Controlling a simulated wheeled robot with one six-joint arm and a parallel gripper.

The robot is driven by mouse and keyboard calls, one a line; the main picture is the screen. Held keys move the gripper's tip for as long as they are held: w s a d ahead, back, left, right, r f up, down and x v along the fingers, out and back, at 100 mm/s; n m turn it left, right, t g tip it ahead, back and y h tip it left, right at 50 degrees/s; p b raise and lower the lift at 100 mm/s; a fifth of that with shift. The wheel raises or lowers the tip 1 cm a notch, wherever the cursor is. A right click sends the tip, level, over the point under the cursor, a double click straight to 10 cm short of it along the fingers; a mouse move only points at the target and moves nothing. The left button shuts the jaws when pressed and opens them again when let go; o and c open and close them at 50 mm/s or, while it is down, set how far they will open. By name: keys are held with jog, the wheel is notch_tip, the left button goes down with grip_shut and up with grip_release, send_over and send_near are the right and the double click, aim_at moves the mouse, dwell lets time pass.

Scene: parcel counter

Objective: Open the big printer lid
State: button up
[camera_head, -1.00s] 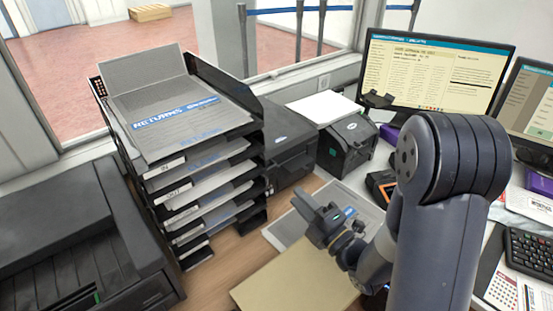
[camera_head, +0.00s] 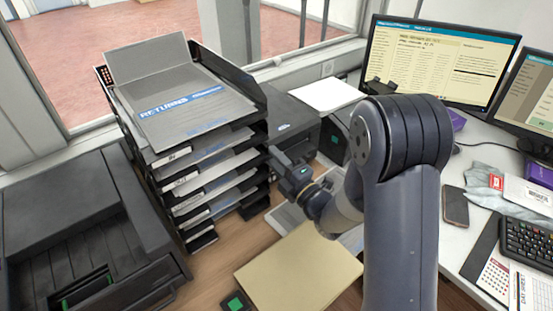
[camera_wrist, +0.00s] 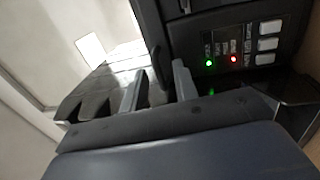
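A black printer (camera_head: 292,117) stands behind the tray stack. A larger-looking black printer (camera_head: 85,235) fills the lower left of the head view; I cannot tell which is the big printer. No raised lid shows on either. My gripper (camera_head: 283,167) is at the front of the printer behind the trays, its tips partly lost against the dark body. In the wrist view, my gripper (camera_wrist: 158,85) shows grey fingers with a gap between them and a dark upright part there. A printer panel (camera_wrist: 240,45) with green and red lights and pale buttons is close on the right.
A tall tray stack (camera_head: 195,150) marked RETURNS stands just left of my gripper. A tan envelope (camera_head: 300,270) lies in front on the desk. A white sheet (camera_head: 328,95) lies beyond the printer. Monitors (camera_head: 440,62), a phone (camera_head: 455,205) and a keyboard (camera_head: 527,243) are at right.

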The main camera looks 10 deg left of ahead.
jog(key=shift+c, duration=0.5)
grip_shut()
notch_tip(320, 180, up, 13)
jog(key=w+a, duration=0.2)
jog(key=shift+a, duration=0.15)
